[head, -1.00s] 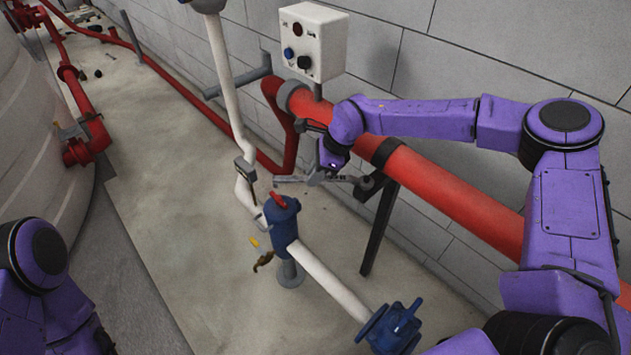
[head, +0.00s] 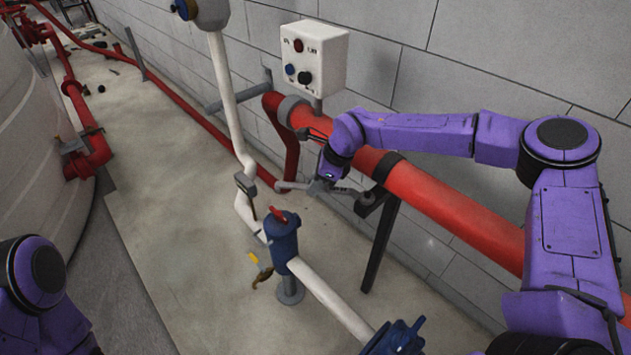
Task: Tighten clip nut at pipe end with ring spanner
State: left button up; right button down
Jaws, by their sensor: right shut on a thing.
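My right gripper (head: 322,184) is shut on a grey spanner (head: 348,191) in the middle of the head view. The spanner lies roughly level, with one end pointing left toward the white pipe (head: 228,95) and a ring end at the right near the red pipe's support. Whether either end touches anything is unclear. A dark clip (head: 245,184) sits on the white pipe, left of the spanner and apart from it. A black clamp (head: 384,167) sits around the red pipe (head: 440,201). No nut can be made out. My left gripper is out of view.
A blue valve body (head: 282,240) with a red lever stands below the spanner, with a yellow-handled tool (head: 254,258) beside it. A white control box (head: 314,58) is on the wall. A large grey tank (head: 40,150) fills the left. Floor between is clear.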

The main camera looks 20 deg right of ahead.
jog(key=shift+s+a+r, duration=0.1)
jog(key=shift+s+a, duration=0.05)
jog(key=shift+s, duration=0.05)
dwell(0.3)
jog(key=shift+r+p, duration=0.1)
jog(key=shift+p, duration=0.2)
jog(key=shift+r+p, duration=1.9)
jog(key=shift+r, duration=0.6)
jog(key=shift+f, duration=0.1)
jog(key=shift+s+a+f+n+b, duration=0.1)
jog(key=shift+s+f+n+b, duration=0.2)
jog(key=shift+f, duration=0.35)
jog(key=shift+s+a+f+n+b, duration=0.1)
jog(key=shift+s+f+n+b, duration=0.1)
jog(key=shift+f+n, duration=0.3)
jog(key=shift+f+b, duration=0.8)
jog(key=shift+f, duration=0.65)
